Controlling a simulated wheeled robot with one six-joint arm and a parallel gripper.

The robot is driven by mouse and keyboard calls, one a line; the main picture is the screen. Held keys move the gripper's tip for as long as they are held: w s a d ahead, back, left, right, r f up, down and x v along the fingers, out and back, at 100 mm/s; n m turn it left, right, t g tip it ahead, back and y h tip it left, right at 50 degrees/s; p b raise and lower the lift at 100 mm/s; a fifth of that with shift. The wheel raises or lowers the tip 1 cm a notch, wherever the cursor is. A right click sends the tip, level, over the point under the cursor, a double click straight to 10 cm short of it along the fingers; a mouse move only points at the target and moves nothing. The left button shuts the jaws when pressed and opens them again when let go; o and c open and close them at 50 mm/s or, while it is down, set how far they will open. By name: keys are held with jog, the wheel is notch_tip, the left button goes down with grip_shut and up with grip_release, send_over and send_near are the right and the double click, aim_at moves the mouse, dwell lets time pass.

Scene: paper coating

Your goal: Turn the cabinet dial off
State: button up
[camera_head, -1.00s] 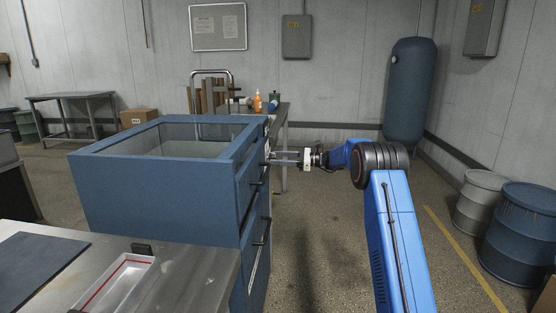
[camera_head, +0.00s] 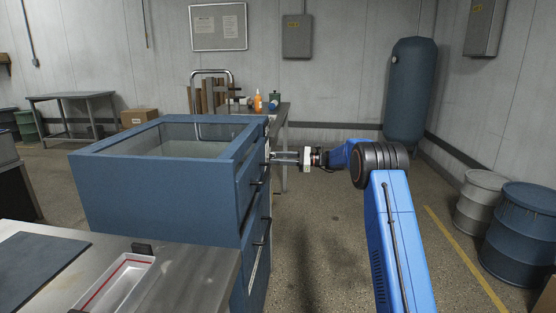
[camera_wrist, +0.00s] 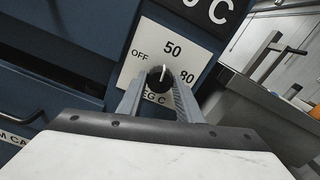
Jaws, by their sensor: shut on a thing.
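The blue cabinet (camera_head: 150,200) stands in the middle left of the head view. Its dial is a small black knob (camera_wrist: 159,80) with a white pointer line, seen in the wrist view on a white label plate (camera_wrist: 150,42) marked OFF, 50 and 80. The pointer line points up and slightly right, toward 50. My gripper (camera_head: 272,157) reaches the cabinet's right face from the right. In the wrist view its two fingers (camera_wrist: 160,86) are shut on the knob, one on each side. The dial is too small to make out in the head view.
Drawers with dark handles (camera_head: 262,232) lie below on the cabinet face. A steel table (camera_head: 200,270) with a shallow tray (camera_head: 118,285) is front left. A bench with bottles (camera_head: 282,112) stands behind. Barrels (camera_head: 520,225) stand at right, with open floor between.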

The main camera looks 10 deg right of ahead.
jog(key=n, duration=1.2)
jog(key=shift+f, duration=0.1)
jog(key=shift+n, duration=0.3)
dwell(0.3)
jog(key=o, duration=1)
jog(key=shift+d, duration=0.1)
jog(key=shift+o, duration=0.2)
jog(key=v, duration=1.7)
jog(key=shift+d, duration=0.15)
jog(key=shift+s, duration=0.1)
